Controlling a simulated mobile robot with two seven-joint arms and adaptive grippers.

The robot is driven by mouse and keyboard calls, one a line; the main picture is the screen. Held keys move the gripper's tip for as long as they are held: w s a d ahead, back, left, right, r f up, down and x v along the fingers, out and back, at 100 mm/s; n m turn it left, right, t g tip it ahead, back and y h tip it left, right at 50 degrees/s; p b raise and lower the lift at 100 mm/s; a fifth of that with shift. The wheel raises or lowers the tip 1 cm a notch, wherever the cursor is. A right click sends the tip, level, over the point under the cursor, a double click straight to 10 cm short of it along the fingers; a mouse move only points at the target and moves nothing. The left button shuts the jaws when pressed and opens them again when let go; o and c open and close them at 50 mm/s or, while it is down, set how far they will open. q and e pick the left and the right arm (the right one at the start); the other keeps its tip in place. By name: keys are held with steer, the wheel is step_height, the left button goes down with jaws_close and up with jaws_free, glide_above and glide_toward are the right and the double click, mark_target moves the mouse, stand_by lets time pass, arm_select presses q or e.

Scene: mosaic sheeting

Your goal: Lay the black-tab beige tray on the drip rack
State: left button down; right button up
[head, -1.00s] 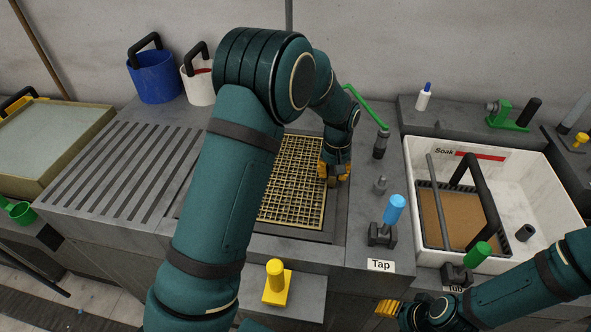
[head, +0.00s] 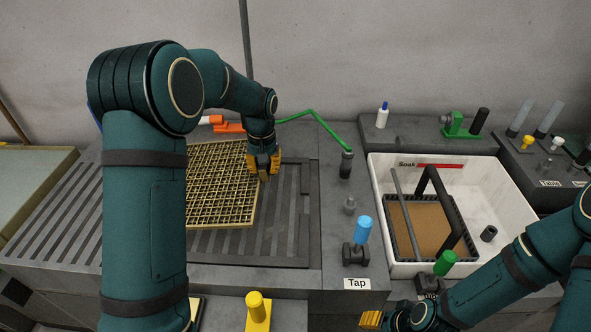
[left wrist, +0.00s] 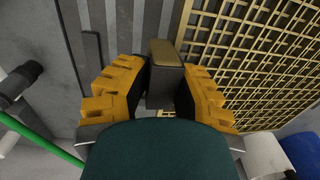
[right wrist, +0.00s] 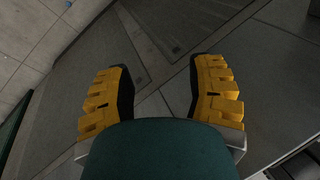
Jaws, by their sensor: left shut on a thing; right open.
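The beige tray (head: 222,188) is a lattice panel; its left part is hidden behind my left arm in the head view. Its dark tab (left wrist: 165,72) stands between the fingers of my left gripper (head: 262,168), which is shut on it. The tray appears raised above the recessed slatted well (head: 283,235), tilted slightly. The drip rack (head: 62,200), a grey surface with dark slots, lies to the left, partly hidden by my arm. My right gripper (right wrist: 162,95) is open and empty over the floor; its yellow fingers show at the bottom of the head view (head: 371,320).
The white soak tub (head: 520,225) with a brown panel and dark handle stands right. A blue-topped tap valve (head: 362,230), a green hose (head: 320,125) and a yellow knob (head: 257,305) stand around the well. An orange object (head: 228,127) lies behind the tray.

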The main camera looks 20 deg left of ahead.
arm_select(q)
steer(key=p, duration=0.2)
glide_toward(195, 181)
steer(key=shift+y, duration=0.3)
steer(key=f, duration=0.5)
steer(key=shift+d+f, duration=0.25)
steer(key=shift+y, duration=0.4)
steer(key=s+a, duration=0.3)
steer(key=a, duration=0.1)
steer(key=s+a, duration=0.2)
steer(key=a, duration=0.1)
steer(key=s+a, duration=0.3)
steer(key=a, duration=0.1)
steer(key=shift+s+a+r+p, duration=0.15)
steer(key=shift+s+a+p, duration=0.15)
steer(key=shift+s+p, duration=0.05)
steer(key=shift+f+b, duration=1.45)
steer(key=shift+f, duration=0.8)
steer(key=shift+f, duration=0.2)
